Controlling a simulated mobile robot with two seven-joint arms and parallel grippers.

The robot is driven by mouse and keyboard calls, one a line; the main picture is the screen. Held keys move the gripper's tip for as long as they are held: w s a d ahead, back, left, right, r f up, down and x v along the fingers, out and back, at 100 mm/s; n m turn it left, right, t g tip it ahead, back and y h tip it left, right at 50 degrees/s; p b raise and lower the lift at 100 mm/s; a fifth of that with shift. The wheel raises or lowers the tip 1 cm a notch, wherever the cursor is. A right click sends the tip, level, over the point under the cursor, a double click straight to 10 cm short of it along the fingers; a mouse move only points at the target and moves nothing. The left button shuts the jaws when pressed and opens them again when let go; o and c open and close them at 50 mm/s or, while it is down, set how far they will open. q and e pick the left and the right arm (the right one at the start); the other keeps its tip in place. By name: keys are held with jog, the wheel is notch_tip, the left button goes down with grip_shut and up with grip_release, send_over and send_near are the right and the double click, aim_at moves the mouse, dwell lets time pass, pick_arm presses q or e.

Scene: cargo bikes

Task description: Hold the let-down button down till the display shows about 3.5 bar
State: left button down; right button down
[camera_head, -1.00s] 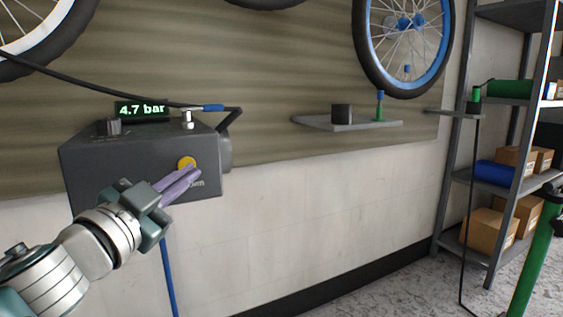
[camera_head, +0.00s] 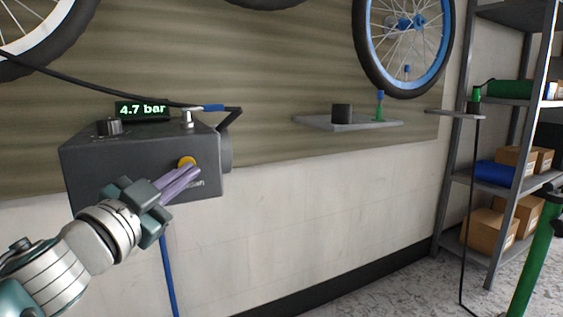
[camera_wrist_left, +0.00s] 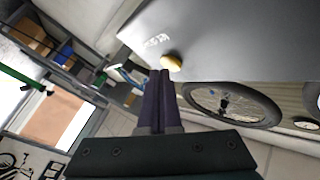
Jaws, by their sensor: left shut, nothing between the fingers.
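The dark grey inflator box (camera_head: 90,165) is at the left in the head view. Its display (camera_head: 142,110) reads 4.7 bar in green. The yellow let-down button (camera_head: 187,161) is on the front face, with white lettering partly hidden below it. My left gripper (camera_head: 196,172) is shut and empty, its purple fingertips just in front of and below the button. In the left wrist view the button (camera_wrist_left: 172,62) shows just beyond the fingertips (camera_wrist_left: 160,73). I cannot tell whether they touch it. My right gripper is not in view.
A black knob (camera_head: 109,126) and a silver fitting with a blue-ended hose (camera_head: 187,118) are on the box top. A grey wall shelf (camera_head: 345,124) is to the right, below a blue-rimmed wheel (camera_head: 402,45).

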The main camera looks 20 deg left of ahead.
pick_arm(q)
jog(key=shift+w+a, duration=0.3)
jog(key=shift+a, duration=0.1)
dwell(3.6)
jog(key=shift+d, duration=0.1)
dwell(0.4)
jog(key=shift+s+d+p, duration=0.3)
jog(key=shift+s+d, duration=0.25)
jog(key=shift+d, duration=0.05)
jog(key=s+d+p, duration=0.1)
jog(key=s+d, duration=0.2)
jog(key=shift+s+d, duration=0.1)
jog(key=shift+d, duration=0.3)
dwell(0.4)
